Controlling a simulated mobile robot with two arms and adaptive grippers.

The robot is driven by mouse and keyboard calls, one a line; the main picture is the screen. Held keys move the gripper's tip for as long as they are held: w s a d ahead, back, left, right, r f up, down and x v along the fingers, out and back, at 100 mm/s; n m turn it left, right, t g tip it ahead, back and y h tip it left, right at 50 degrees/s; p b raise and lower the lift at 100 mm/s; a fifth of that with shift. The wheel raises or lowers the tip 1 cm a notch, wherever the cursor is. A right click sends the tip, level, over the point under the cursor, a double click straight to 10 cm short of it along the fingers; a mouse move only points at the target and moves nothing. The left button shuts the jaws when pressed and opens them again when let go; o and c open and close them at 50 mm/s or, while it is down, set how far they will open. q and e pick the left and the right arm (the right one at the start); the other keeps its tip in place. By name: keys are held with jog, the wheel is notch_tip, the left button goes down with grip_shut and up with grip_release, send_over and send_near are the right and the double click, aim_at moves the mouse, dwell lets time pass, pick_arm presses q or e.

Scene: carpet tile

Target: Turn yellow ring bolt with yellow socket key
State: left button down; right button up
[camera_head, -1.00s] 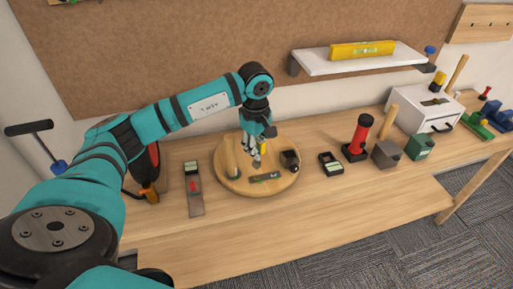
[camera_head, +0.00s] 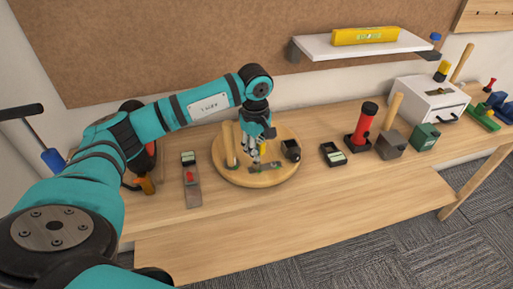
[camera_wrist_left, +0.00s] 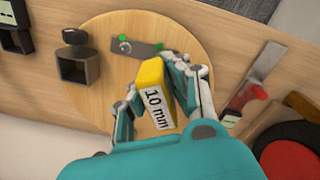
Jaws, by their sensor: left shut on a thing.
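My left gripper (camera_head: 254,151) is shut on the yellow socket key (camera_head: 263,150), low over a round wooden board. In the left wrist view the key (camera_wrist_left: 155,80), marked "10 mm", sits between the fingers of the gripper (camera_wrist_left: 160,105). A grey plate (camera_head: 267,167) with green ends lies on the board, close to the key. In the wrist view the plate (camera_wrist_left: 148,48) carries a small round grey fitting (camera_wrist_left: 124,47); I cannot make out a yellow ring bolt. I cannot tell whether the key touches the plate. My right gripper is not in view.
A tool with a red part (camera_head: 190,178) lies left; a black tray (camera_head: 332,154) and red cylinder (camera_head: 364,124) stand right. The bench front is clear.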

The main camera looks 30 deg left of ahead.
pick_arm(q)
jog(key=shift+f, duration=0.2)
jog(key=shift+r+n, duration=0.1)
jog(key=shift+n, duration=0.8)
jog(key=n, duration=0.3)
jog(key=shift+w, duration=0.1)
jog(key=n, duration=0.5)
jog(key=shift+r+p, duration=0.1)
jog(key=shift+p, duration=0.2)
jog(key=n+p, duration=0.1)
jog(key=n, duration=1)
jog(key=shift+a+n+g+p, duration=0.1)
jog(key=shift+n+g+p, duration=0.2)
jog(key=shift+n+p, duration=0.1)
